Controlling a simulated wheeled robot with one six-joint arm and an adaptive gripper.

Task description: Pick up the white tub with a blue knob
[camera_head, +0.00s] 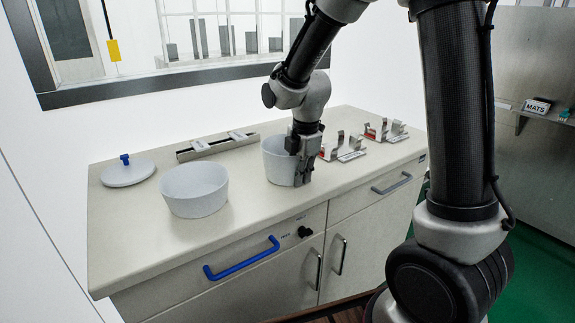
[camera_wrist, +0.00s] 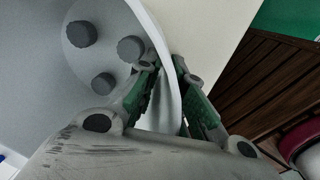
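A round pale lid with a blue knob (camera_head: 125,172) lies flat at the left end of the counter. An open white tub (camera_head: 194,190) stands to its right, with no knob visible on it. A second open white tub (camera_head: 277,164) stands further right, at my gripper (camera_head: 303,168). In the wrist view, this tub's wall (camera_wrist: 160,28) runs between the fingers of my gripper (camera_wrist: 168,72). One finger is inside and one outside, and they look shut on the wall. Three dark grey round pieces (camera_wrist: 103,83) lie inside this tub.
A metal rack (camera_head: 217,145) lies behind the tubs by the wall. Metal holders (camera_head: 345,148) with upright prongs stand to the right of my gripper. The counter (camera_head: 150,235) is bare at the front left. A blue drawer handle (camera_head: 242,260) sticks out below its edge.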

